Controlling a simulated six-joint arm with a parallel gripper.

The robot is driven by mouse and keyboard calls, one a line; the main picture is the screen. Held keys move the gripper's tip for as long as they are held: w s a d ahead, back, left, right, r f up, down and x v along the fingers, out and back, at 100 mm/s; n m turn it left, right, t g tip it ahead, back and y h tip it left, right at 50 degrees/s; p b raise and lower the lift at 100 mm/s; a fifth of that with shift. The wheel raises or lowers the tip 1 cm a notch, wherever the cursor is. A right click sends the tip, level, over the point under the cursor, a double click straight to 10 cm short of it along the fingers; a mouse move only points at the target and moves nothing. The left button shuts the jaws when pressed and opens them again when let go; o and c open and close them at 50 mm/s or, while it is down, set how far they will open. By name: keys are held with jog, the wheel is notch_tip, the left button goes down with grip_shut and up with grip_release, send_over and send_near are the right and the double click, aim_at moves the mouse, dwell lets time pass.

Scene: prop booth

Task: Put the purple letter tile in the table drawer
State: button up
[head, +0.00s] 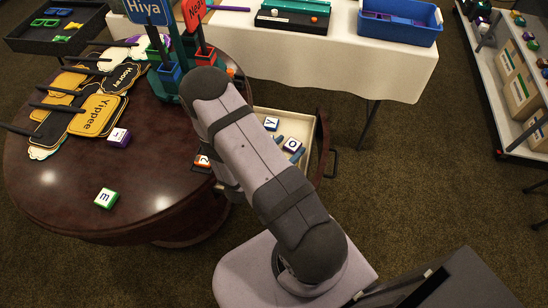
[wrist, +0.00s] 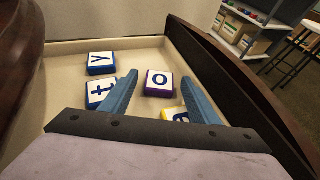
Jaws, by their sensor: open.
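A purple tile lettered "o" (wrist: 159,83) lies in the open table drawer (wrist: 150,47), face up. It also shows in the head view (head: 293,145). My gripper (wrist: 159,52) is open, its blue fingers spread to either side of this tile in the wrist view, with no clear contact. Another purple tile, its letter like an L (head: 118,137), lies on the round dark table (head: 60,195). In the head view my arm hides most of the gripper and part of the drawer.
The drawer also holds blue tiles "y" (wrist: 101,63) and "t" (wrist: 99,94) and a partly hidden yellow tile (wrist: 174,114). A green "m" tile (head: 106,198) and several signs (head: 98,112) are on the table. The table's front left is clear.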

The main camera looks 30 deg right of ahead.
jog(key=v, duration=1.1)
jog(key=shift+s, duration=0.1)
jog(key=s+m+g, duration=0.1)
jog(key=s+d+r+m+g, duration=0.1)
jog(key=m, duration=0.1)
jog(key=s+r+m+g, duration=0.1)
jog(key=shift+s+d+r, duration=0.25)
jog(key=shift+s+d, duration=0.05)
jog(key=shift+d, duration=0.1)
jog(key=s+a+r+m+g+y, duration=0.3)
jog(key=s+a+m+g+y, duration=0.35)
jog(key=m, duration=0.75)
jog(key=w+a+r+m+t+y, duration=0.3)
jog(key=a+m+t+y, duration=0.1)
jog(key=a+y, duration=0.1)
jog(key=shift+r+y, duration=0.3)
jog(key=shift+y, duration=0.15)
jog(key=shift+a+t, duration=0.1)
jog(key=shift+t, duration=0.15)
notch_tip(320, 180, up, 16)
jog(key=p, duration=1.6)
